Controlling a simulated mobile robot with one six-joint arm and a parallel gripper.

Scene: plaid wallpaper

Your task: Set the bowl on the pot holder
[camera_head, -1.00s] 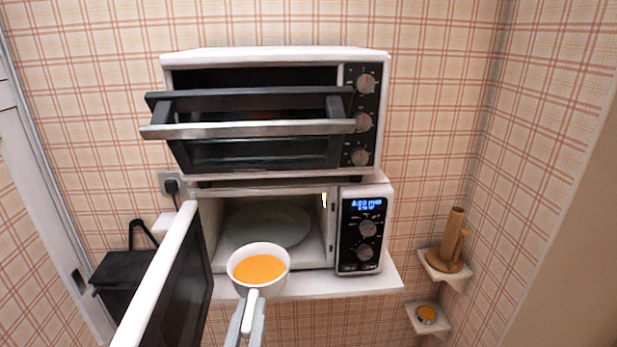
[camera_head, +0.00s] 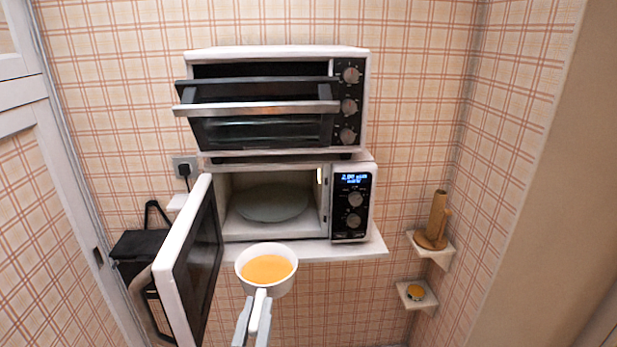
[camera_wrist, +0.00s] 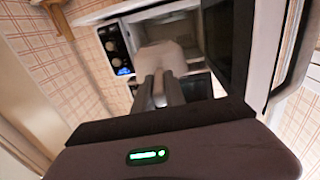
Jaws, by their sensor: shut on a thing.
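The bowl (camera_head: 266,268) is white with a straight handle and holds something orange. It hangs upright in the air in front of the open microwave, just below the shelf edge in the head view. My gripper (camera_head: 255,318) is shut on the bowl's handle. In the wrist view the fingers (camera_wrist: 160,88) reach to the bowl's pale underside or side (camera_wrist: 160,55), and its contents are hidden there. I cannot make out a pot holder for certain in either view.
The microwave (camera_head: 352,205) stands on a white shelf (camera_head: 310,250), its door (camera_head: 190,260) swung open at left. A toaster oven (camera_head: 350,105) with its door lowered sits above. Small corner shelves at right hold a wooden object (camera_head: 436,220) and a round orange-topped item (camera_head: 415,293).

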